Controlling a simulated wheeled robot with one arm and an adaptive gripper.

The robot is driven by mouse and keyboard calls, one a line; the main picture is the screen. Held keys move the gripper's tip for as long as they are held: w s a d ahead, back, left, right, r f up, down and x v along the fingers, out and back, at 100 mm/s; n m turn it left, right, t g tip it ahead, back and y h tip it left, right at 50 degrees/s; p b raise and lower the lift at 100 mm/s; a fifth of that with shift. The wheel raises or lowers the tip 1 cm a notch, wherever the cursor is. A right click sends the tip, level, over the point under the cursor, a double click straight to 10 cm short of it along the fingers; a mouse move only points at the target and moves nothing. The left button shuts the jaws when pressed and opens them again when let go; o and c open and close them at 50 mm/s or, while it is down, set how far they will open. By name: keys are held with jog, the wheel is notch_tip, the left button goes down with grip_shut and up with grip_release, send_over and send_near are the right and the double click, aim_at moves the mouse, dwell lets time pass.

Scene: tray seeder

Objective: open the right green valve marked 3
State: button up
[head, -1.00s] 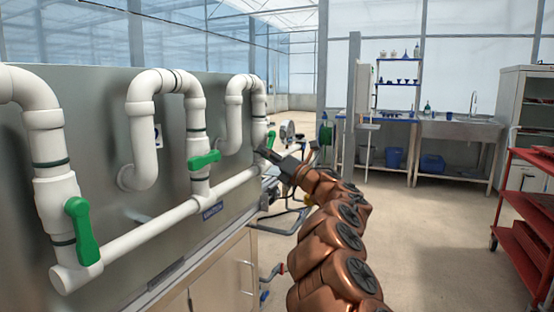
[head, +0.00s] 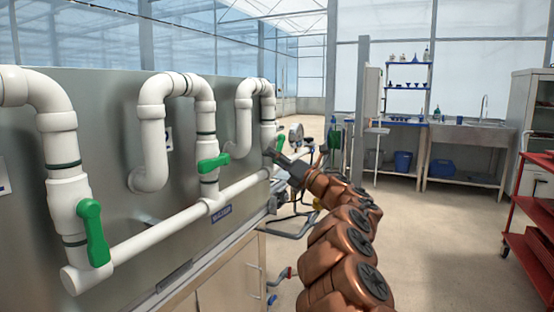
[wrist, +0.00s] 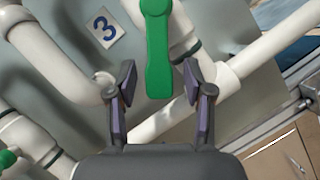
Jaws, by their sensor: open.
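The right green valve handle (wrist: 159,50) hangs down in the wrist view, close to a plate marked 3 (wrist: 105,28). In the head view only part of this handle (head: 281,142) shows, at the far pipe, just above my gripper (head: 275,155). In the wrist view my gripper (wrist: 159,78) is open, with one finger on each side of the handle's lower end. I see gaps on both sides and no clear contact. How deep the handle sits between the fingers I cannot tell.
Two other green valve handles, the middle one (head: 213,162) roughly level and the left one (head: 92,232) hanging down, sit on the same white pipes. A horizontal white pipe (wrist: 240,75) runs beside the right finger. A red cart (head: 530,210) stands at the right; open floor lies between.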

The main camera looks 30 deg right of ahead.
jog(key=shift+s, duration=0.15)
jog(key=v, duration=1.1)
jog(key=shift+s+f, duration=0.15)
jog(key=shift+s, duration=0.15)
jog(key=shift+d, duration=0.1)
